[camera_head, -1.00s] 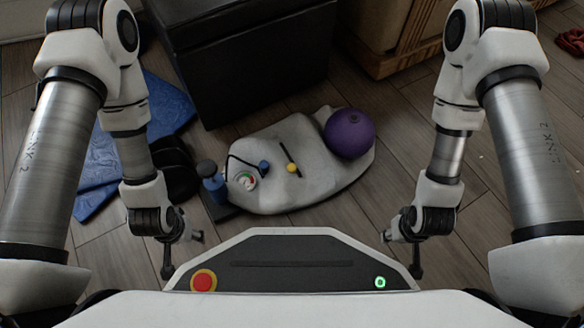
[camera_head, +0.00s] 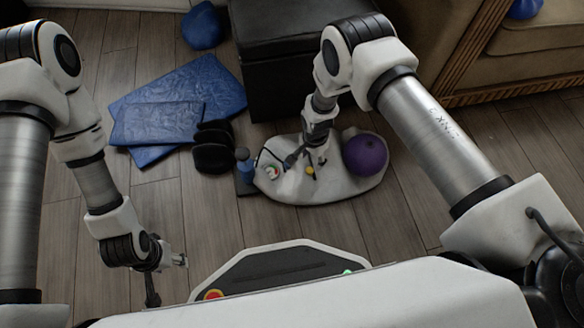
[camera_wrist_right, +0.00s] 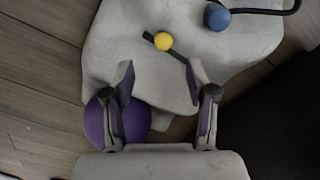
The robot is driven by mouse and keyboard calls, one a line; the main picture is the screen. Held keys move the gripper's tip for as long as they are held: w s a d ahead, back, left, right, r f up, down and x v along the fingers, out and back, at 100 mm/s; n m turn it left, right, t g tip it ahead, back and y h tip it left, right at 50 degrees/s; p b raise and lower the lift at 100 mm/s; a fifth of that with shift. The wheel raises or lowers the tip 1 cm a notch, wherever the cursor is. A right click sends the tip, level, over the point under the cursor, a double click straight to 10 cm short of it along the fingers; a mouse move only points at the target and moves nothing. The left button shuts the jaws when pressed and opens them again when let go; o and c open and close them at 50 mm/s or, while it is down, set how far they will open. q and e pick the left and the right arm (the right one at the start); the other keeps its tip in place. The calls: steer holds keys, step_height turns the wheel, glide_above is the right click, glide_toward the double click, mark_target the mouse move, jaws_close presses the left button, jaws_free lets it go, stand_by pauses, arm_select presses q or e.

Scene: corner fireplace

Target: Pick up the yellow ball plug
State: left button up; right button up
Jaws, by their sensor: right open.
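The yellow ball plug, a small yellow ball (camera_head: 310,170) on a short dark bar, lies on a pale grey lumpy cushion (camera_head: 335,190). It shows clearly in the right wrist view (camera_wrist_right: 163,41), ahead of the fingertips. My right gripper (camera_wrist_right: 160,70) is open and empty over the cushion, with the ball centred beyond the gap and apart from both fingers. In the head view the right gripper (camera_head: 305,160) is beside the yellow ball and hides part of the cushion. My left gripper (camera_head: 167,280) hangs open and empty above the floor at lower left.
A purple ball (camera_head: 365,155) sits at the cushion's right end. A blue ball (camera_wrist_right: 217,17) with a black hose, a gauge (camera_head: 272,171) and a blue pump (camera_head: 244,172) are nearby. Blue mats (camera_head: 170,110) lie left. A black box (camera_head: 285,60) stands behind.

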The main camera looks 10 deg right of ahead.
mark_target(310, 169)
steer(key=f+b, duration=0.1)
steer(key=f, duration=0.1)
steer(key=f+b, duration=0.2)
steer(key=f, duration=0.1)
steer(key=f+b, duration=0.2)
steer(key=f, duration=0.1)
steer(key=shift+w+a+f, duration=0.1)
steer(key=shift+w+f, duration=0.05)
steer(key=shift+w, duration=0.15)
steer(key=shift+r, duration=0.2)
steer(key=shift+c, duration=0.7)
steer(key=c, duration=0.8)
